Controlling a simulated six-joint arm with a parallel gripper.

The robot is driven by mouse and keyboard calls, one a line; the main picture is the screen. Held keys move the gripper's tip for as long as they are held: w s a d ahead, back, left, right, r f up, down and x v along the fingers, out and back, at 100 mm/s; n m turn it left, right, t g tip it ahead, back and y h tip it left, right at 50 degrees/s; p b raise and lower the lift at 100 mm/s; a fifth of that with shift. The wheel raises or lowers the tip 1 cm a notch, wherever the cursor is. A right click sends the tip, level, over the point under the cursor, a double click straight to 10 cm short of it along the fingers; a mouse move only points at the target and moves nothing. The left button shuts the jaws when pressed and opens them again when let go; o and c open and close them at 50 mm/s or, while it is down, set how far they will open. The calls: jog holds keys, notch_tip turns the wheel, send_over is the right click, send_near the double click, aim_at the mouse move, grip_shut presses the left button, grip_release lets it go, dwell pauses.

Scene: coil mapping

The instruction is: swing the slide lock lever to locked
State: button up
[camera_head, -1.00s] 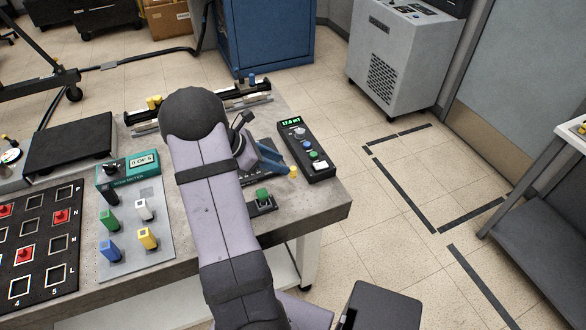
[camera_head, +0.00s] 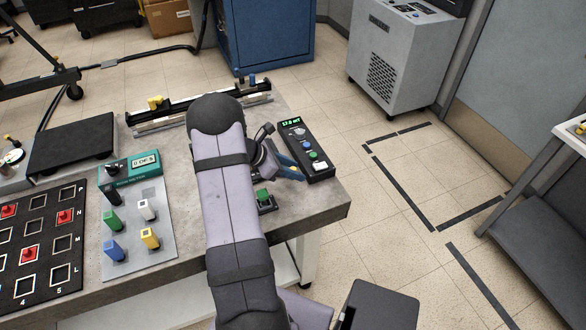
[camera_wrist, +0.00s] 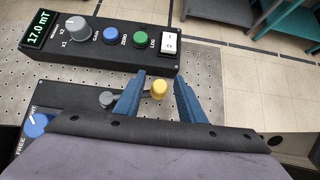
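A lever with a yellow knob (camera_wrist: 158,89) on its end reaches right from a round grey pivot (camera_wrist: 107,98) on a dark panel (camera_wrist: 75,90). In the head view I see only a little of the yellow knob (camera_head: 294,170). My gripper (camera_wrist: 160,79) is open, with one blue finger on each side of the knob. I cannot tell whether either finger touches it. In the head view my gripper (camera_head: 288,165) is beside the black meter box, and my arm hides much of the dark panel. A blue knob (camera_wrist: 37,125) beside a "FREE" label sits at the panel's left.
The black meter box (camera_head: 311,166), reading 17.0 mT, stands just beyond the lever, with a grey dial, buttons and a white rocker switch (camera_wrist: 170,42). A small green button box (camera_head: 264,202) is nearer the table's front edge. A slide rail (camera_head: 185,110) lies behind.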

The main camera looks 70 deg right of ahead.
jog(key=shift+c, duration=0.2)
grip_shut()
jog(key=shift+w+a+m, duration=0.15)
jog(key=shift+m, duration=0.15)
jog(key=shift+w+a+f+m+g+y, duration=0.1)
jog(key=shift+w+a+m+g+y, duration=0.25)
jog(key=shift+m+y, duration=0.2)
jog(key=shift+w+a+m+g+y, duration=0.25)
jog(key=shift+a+m+g+y, duration=0.15)
jog(key=shift+m, duration=0.25)
jog(key=shift+w+a+f+m+g+y+b, duration=0.1)
jog(key=shift+w+a+m+g+y+b, duration=0.2)
jog(key=shift+m+y+b, duration=0.25)
jog(key=shift+w+a+m+g+y+b, duration=0.15)
jog(key=shift+w+m+y+b, duration=0.2)
jog(key=shift+m, duration=0.3)
jog(key=shift+w+a+m+y+b, duration=0.3)
jog(key=shift+w+m+y+b, duration=0.25)
jog(key=shift+m+y+b, duration=0.35)
jog(key=shift+w+a+m+y+b, duration=0.25)
jog(key=shift+w+m+y+b, duration=0.4)
jog(key=shift+m, duration=0.35)
jog(key=shift+r, duration=0.25)
